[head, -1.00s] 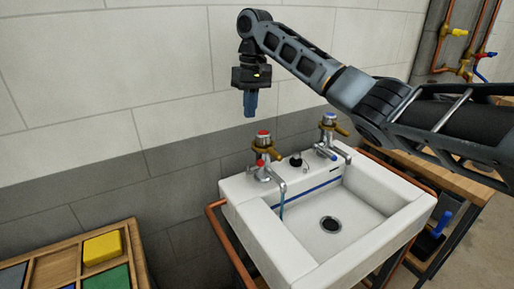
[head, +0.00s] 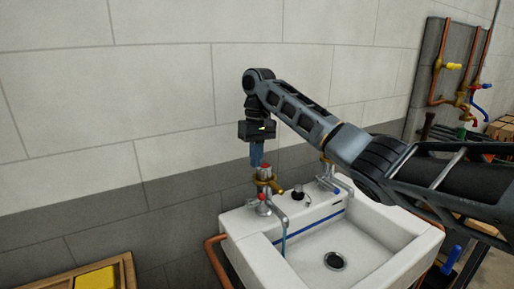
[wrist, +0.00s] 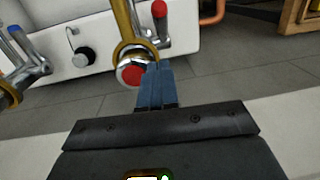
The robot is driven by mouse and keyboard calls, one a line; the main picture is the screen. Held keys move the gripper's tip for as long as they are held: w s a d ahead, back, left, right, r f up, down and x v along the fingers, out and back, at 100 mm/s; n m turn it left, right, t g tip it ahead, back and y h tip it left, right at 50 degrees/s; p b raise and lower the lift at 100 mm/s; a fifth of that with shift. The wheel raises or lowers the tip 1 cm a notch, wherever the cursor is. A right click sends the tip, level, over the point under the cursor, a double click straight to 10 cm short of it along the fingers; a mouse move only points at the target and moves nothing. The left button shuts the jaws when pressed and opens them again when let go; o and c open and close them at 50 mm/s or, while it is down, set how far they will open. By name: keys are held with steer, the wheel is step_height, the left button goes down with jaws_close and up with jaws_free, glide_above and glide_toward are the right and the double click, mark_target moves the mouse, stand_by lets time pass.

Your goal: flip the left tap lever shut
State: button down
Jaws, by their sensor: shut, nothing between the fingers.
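The left tap (head: 265,172) stands at the sink's back left corner, with a red cap and a brass lever (head: 274,186) pointing right and slightly down. A thin blue stream (head: 284,236) hangs below its chrome spout. In the wrist view the red cap (wrist: 131,73) and brass lever (wrist: 122,18) show just beyond my fingertips. My gripper (head: 257,165) is shut and empty, pointing down beside the left tap's top. In the wrist view its blue fingers (wrist: 158,68) overlap the collar's edge. I cannot tell whether they touch it.
The white sink (head: 232,225) has a second tap (head: 325,172) on the right, partly behind my arm, and a black plug (head: 298,192) between them. A copper rail (head: 212,243) runs at the sink's left. A wooden tray (head: 126,270) is lower left. The wall is close behind.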

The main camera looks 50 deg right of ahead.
mark_target(258, 182)
steer(key=f, duration=0.1)
steer(key=s+f, duration=0.1)
steer(key=f, duration=0.1)
steer(key=a+f+p, duration=0.1)
steer(key=f, duration=0.1)
steer(key=shift+s, duration=0.4)
steer(key=shift+s+a+f, duration=0.4)
steer(key=shift+f, duration=0.15)
steer(key=shift+f+t, duration=0.1)
steer(key=shift+t, duration=0.2)
